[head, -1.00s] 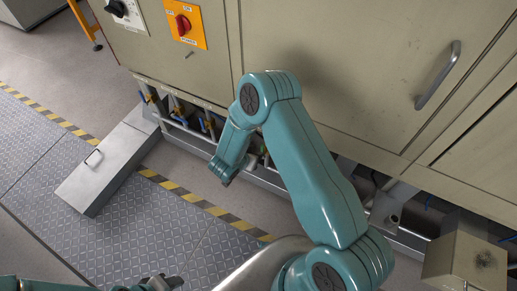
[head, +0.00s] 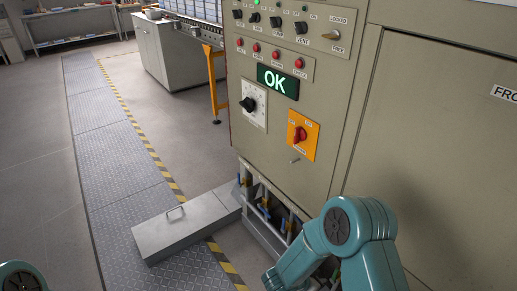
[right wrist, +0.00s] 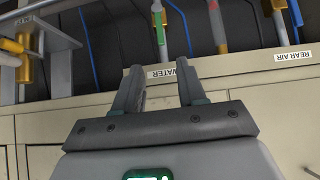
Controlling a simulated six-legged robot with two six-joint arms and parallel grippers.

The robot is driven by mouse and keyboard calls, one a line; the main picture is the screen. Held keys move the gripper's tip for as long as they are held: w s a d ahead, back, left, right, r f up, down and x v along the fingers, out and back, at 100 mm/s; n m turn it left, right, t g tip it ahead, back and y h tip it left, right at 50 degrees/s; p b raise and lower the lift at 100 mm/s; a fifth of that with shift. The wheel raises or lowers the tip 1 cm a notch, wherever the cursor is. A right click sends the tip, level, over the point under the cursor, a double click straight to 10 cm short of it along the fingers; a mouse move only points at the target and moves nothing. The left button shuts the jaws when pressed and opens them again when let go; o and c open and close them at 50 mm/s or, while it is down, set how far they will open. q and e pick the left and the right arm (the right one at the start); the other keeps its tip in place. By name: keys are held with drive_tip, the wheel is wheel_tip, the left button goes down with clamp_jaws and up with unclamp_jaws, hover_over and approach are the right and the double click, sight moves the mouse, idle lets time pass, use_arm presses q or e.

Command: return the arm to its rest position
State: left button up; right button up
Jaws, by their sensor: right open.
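My right arm (head: 368,240), teal, comes in at the lower right of the head view, bent at its elbow in front of the cabinet. Its forearm points down and left to the bottom edge, and its jaws cannot be made out there. In the right wrist view my right gripper (right wrist: 160,90) is open, with two dark fingers apart and nothing between them.
The furnace cabinet (head: 450,140) has a lit OK sign (head: 278,82) and an orange switch plate (head: 302,134). A grey metal box (head: 185,222) with a handle lies on the floor beside it. A REAR AIR label (right wrist: 292,56) is near the right gripper. Floor at left is open.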

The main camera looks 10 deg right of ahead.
wheel_tip(320, 180, up, 4)
drive_tip(key=s+d+p, duration=0.2)
drive_tip(key=d+p, duration=0.1)
drive_tip(key=p, duration=0.2)
use_arm(q)
wheel_tip(320, 180, up, 9)
drive_tip(key=p, duration=0.3)
drive_tip(key=shift+f+p, duration=0.15)
drive_tip(key=shift+p, duration=0.15)
use_arm(e)
drive_tip(key=s+a+n+g+y, duration=0.3)
drive_tip(key=s+a+n+y, duration=0.8)
drive_tip(key=a, duration=0.7)
drive_tip(key=s+f+y, duration=0.1)
drive_tip(key=s, duration=0.2)
drive_tip(key=shift+s, duration=0.25)
use_arm(q)
drive_tip(key=shift+c, duration=0.6)
